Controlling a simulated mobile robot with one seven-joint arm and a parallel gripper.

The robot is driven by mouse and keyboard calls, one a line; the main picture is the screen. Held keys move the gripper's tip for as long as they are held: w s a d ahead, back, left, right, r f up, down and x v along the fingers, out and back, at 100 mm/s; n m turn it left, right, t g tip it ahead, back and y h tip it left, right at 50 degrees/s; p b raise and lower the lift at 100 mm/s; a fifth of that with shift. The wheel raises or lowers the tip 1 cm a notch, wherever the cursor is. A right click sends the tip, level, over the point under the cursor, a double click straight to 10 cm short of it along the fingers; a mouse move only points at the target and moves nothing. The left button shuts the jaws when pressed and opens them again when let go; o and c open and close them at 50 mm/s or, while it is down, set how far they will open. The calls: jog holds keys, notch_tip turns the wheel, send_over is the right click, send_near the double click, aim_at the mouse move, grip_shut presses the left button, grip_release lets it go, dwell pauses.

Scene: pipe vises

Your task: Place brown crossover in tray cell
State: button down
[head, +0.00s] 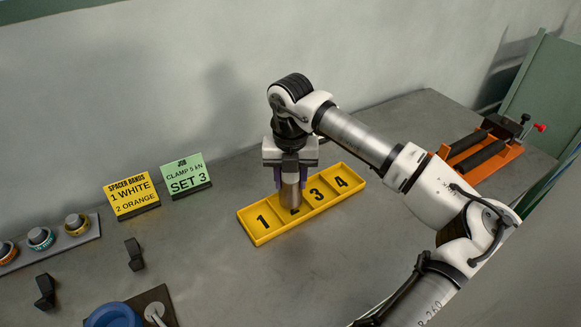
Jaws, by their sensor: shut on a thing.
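A yellow tray (258,238) with numbered cells 1 to 4 lies on the grey table. My gripper (290,181) points down over the tray, its purple fingers shut on a brownish metallic cylinder, the brown crossover (290,194). The crossover is upright at cell 2 and partly covers that cell's number. I cannot tell whether its lower end touches the cell floor. Cells 1, 3 and 4 look empty.
A yellow sign (132,196) and a green sign (186,176) stand behind the tray's left. Banded round parts (40,238) sit on a strip at left, near black brackets (134,254) and a blue ring (113,316). An orange vise (497,158) is at right.

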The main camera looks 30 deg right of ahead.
jog(key=shift+f, duration=1.2)
jog(key=shift+f, duration=0.2)
jog(key=c, duration=0.9)
grip_release()
jog(key=shift+o, duration=0.2)
jog(key=shift+r, duration=0.1)
notch_tip(320, 180, up, 12)
jog(key=shift+r+b, duration=0.1)
jog(key=shift+b, duration=0.7)
